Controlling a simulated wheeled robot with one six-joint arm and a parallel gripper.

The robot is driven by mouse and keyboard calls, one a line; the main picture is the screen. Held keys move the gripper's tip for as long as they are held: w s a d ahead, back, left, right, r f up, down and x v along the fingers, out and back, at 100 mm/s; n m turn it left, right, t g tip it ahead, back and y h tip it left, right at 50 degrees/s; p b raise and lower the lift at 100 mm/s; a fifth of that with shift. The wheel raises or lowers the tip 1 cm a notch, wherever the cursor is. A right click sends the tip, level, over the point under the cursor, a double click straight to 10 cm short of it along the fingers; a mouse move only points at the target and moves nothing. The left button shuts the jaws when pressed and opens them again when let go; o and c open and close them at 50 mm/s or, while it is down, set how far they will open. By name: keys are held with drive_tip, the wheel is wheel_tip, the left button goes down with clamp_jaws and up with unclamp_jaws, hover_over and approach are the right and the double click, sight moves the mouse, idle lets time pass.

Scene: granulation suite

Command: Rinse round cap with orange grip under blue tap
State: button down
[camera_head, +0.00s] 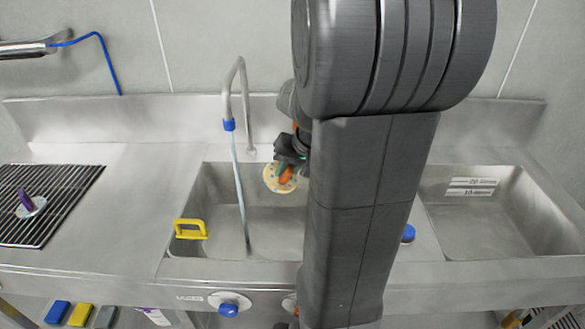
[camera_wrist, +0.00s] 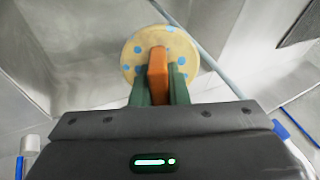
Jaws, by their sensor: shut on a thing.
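The round cap (camera_head: 279,179) is a pale yellow disc with blue spots and an orange grip. My gripper (camera_head: 290,168) is shut on the orange grip (camera_wrist: 158,75) and holds the cap over the left sink basin. In the wrist view the cap (camera_wrist: 130,55) is tilted in front of the green fingers of my gripper (camera_wrist: 158,90). The blue tap (camera_head: 229,125) is a curved steel spout with a blue collar. A thin pale water stream (camera_head: 239,190) falls from it into the basin. The cap is right of the stream in the head view; the wrist view shows the stream (camera_wrist: 195,40) passing close behind the cap's edge.
A black drain rack (camera_head: 60,195) with a purple-gripped disc (camera_head: 30,205) lies at the far left. The right basin (camera_head: 490,225) is empty. A blue knob (camera_head: 229,309) is on the sink front.

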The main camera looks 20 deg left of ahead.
drive_tip(key=w+a+f, duration=0.2)
drive_tip(key=w+a, duration=0.2)
drive_tip(key=a, duration=0.7)
drive_tip(key=shift+a+f+p, duration=0.15)
drive_tip(key=shift+f+p, duration=0.05)
drive_tip(key=shift+p, duration=0.2)
drive_tip(key=shift+w, duration=0.25)
idle(0.3)
drive_tip(key=shift+w+d, duration=0.2)
drive_tip(key=shift+w, duration=0.25)
drive_tip(key=shift+s, duration=0.15)
drive_tip(key=shift+s+a, duration=0.2)
drive_tip(key=shift+s, duration=0.25)
drive_tip(key=shift+w+d, duration=0.1)
drive_tip(key=shift+w, duration=0.05)
drive_tip(key=shift+w+d+b, duration=0.15)
drive_tip(key=shift+w+b, duration=0.15)
drive_tip(key=shift+w, duration=0.15)
